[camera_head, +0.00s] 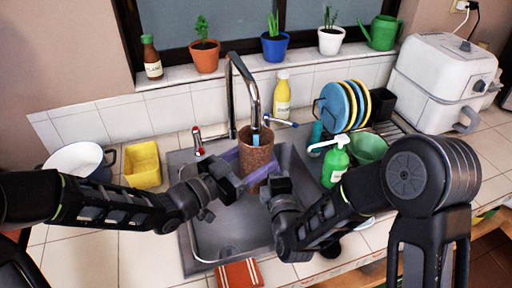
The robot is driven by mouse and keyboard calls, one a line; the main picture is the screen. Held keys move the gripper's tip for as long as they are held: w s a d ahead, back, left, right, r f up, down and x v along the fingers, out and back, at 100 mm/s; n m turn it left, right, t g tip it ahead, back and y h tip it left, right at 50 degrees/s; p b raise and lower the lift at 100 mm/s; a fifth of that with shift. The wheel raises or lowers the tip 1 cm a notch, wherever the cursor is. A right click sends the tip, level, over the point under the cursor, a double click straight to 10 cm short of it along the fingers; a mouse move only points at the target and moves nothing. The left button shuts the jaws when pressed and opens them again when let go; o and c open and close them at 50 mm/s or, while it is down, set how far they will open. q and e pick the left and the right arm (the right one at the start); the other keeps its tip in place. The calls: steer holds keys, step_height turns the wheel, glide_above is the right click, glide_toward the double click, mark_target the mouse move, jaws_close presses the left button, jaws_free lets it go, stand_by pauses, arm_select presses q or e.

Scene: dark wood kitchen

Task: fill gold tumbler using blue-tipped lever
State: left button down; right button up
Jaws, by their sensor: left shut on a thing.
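The gold tumbler (258,153), brownish and speckled, is upright above the sink basin under the tap spout (254,105). My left gripper (254,166) comes from the left and is shut on the tumbler, a finger on each side. A light blue streak shows below the spout end, over the tumbler; I cannot tell if it is water. The blue-tipped lever (282,122) sticks out to the right of the tap, behind the tumbler. My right gripper (279,186) is just right of and below the tumbler, its fingers largely hidden, clear of the lever.
The red-tipped lever (197,140) is left of the tap. A green soap bottle (335,163) and a dish rack with plates stand right of the sink (205,240). A yellow container (142,165) is at left. A yellow bottle (282,92) stands behind the blue-tipped lever.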

arm_select(q)
steer(key=shift+s+d+r, duration=0.15)
steer(key=shift+s+d, duration=0.05)
steer(key=shift+d, duration=0.05)
arm_select(e)
steer(key=shift+s+a+r, duration=0.1)
steer(key=shift+s+a, duration=0.05)
steer(key=shift+a, duration=0.35)
arm_select(q)
steer(key=v, duration=0.8)
steer(key=shift+w+a, duration=0.15)
arm_select(e)
steer(key=shift+d, duration=0.3)
